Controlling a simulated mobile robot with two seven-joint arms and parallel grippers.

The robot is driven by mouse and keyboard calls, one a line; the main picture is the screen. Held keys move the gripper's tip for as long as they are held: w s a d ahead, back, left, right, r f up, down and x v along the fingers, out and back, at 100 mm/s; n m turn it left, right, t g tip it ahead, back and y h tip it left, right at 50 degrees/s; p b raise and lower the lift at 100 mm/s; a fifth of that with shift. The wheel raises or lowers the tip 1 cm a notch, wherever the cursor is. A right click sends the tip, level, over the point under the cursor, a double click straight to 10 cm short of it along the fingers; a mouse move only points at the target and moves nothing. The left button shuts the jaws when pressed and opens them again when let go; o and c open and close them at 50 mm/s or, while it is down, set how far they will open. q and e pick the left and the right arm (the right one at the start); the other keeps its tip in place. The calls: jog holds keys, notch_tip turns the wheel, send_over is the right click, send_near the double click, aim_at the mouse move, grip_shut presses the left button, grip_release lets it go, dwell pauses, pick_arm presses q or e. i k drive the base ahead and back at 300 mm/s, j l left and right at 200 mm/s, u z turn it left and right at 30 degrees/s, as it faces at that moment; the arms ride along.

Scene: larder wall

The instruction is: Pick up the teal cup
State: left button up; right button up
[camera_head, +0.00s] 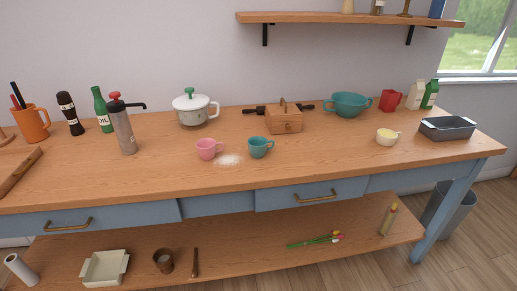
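The teal cup (260,148) stands upright on the wooden table (330,160), near the middle and towards the front edge. Its handle points to the right. A wooden box (284,119) stands behind the teal cup and a little to the right. Neither of my grippers shows in the head view.
Behind are a white pot (195,110) and a teal bowl (348,104). A pump dispenser (122,128) stands left of the pink cup. A yellow-filled cup (387,137) and a grey tin (447,128) stand at the right. The tabletop right of the teal cup is clear.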

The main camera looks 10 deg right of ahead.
aim_at(262, 148)
jog(key=i+j, duration=0.5)
jog(key=j, duration=0.25)
jog(key=i+j+z, duration=0.1)
jog(key=j, duration=0.25)
jog(key=i+j, duration=0.35)
